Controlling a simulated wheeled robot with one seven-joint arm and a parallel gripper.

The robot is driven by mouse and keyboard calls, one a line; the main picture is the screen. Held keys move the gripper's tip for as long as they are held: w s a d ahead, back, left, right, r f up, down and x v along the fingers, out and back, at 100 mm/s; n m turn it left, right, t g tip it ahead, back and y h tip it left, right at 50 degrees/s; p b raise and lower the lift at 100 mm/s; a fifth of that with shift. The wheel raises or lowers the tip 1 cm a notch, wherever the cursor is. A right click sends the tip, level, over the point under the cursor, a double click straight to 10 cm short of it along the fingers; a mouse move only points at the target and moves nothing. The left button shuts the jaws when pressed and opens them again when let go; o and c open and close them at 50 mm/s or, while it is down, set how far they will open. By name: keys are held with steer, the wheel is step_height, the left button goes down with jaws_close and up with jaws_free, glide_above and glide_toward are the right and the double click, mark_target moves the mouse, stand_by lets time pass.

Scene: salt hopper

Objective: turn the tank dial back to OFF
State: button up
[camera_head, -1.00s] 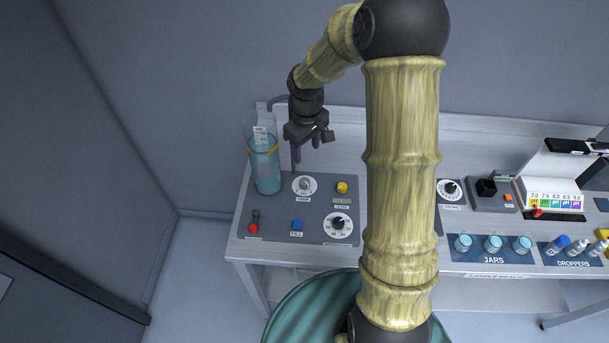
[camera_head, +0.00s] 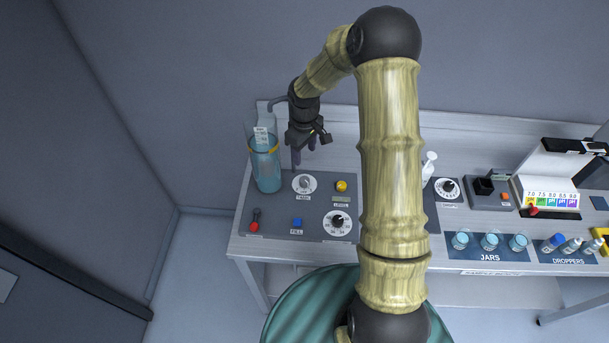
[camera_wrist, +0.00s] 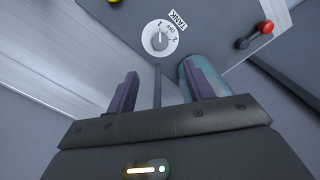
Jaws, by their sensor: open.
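The tank dial (camera_head: 304,184) is a white disc with a grey knob, marked TANK, on the dark panel (camera_head: 270,213) at the bench's left. In the wrist view the dial (camera_wrist: 160,39) shows beyond my fingertips, with its label beside it; the knob's exact setting is too small to be sure of. My gripper (camera_head: 304,152) is above and behind the dial, open and empty. In the wrist view its two purple fingers (camera_wrist: 158,85) stand apart, not touching the dial. The clear tank (camera_head: 266,163) with blue liquid stands left of the dial, partly behind a finger in the wrist view.
A red-tipped lever (camera_head: 254,221), blue FILL button (camera_head: 296,222), yellow knob (camera_head: 342,186) and larger white dial (camera_head: 337,223) share the panel. Jars (camera_head: 490,241) and droppers (camera_head: 572,245) sit to the right, beyond my arm. A thin pipe rises behind the tank.

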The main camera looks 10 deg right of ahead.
mark_target(305, 179)
step_height(305, 179, down, 13)
steer(key=p, duration=0.4)
steer(key=shift+c, duration=0.4)
steer(key=c, duration=0.9)
